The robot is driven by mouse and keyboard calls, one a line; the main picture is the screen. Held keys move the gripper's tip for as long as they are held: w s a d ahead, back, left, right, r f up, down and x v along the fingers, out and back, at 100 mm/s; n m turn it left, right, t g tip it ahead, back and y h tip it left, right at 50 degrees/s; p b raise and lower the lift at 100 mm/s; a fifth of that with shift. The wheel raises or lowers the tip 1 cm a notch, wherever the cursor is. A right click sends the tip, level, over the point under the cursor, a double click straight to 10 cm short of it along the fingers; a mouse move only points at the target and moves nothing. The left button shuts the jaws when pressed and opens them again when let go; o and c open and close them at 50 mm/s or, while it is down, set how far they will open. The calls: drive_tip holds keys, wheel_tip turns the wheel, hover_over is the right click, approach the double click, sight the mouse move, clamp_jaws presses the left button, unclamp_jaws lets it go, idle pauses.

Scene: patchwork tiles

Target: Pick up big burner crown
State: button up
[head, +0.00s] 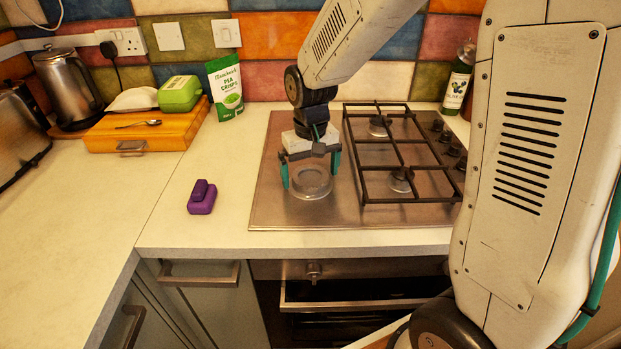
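The big burner crown (311,184) is a round grey metal ring on the left part of the steel hob (270,205). My gripper (311,172) points down over it, with one teal finger at each side of the crown. The fingers are spread wide. The left finger reaches down beside the crown's left edge, and the right fingertip is near its right rear edge. I cannot tell whether either finger touches it. The gripper body hides a little of the hob behind the crown.
A black pan grate (399,168) stands close right of my gripper, over other burners. A purple object (202,198) lies on the worktop left of the hob. A wooden box (140,130), green pea crisps bag (226,88) and bottle (458,78) stand farther back.

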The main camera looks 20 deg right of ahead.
sight(310, 177)
drive_tip(key=c, duration=0.9)
drive_tip(key=shift+r, duration=0.1)
drive_tip(key=shift+r, duration=0.55)
wheel_tip(310, 177, up, 2)
drive_tip(key=shift+r, duration=0.15)
drive_tip(key=s, duration=0.5)
drive_tip(key=s+r, duration=0.1)
drive_tip(key=s, duration=0.4)
drive_tip(key=s+a, duration=0.1)
drive_tip(key=s, duration=0.5)
drive_tip(key=shift+r, duration=0.25)
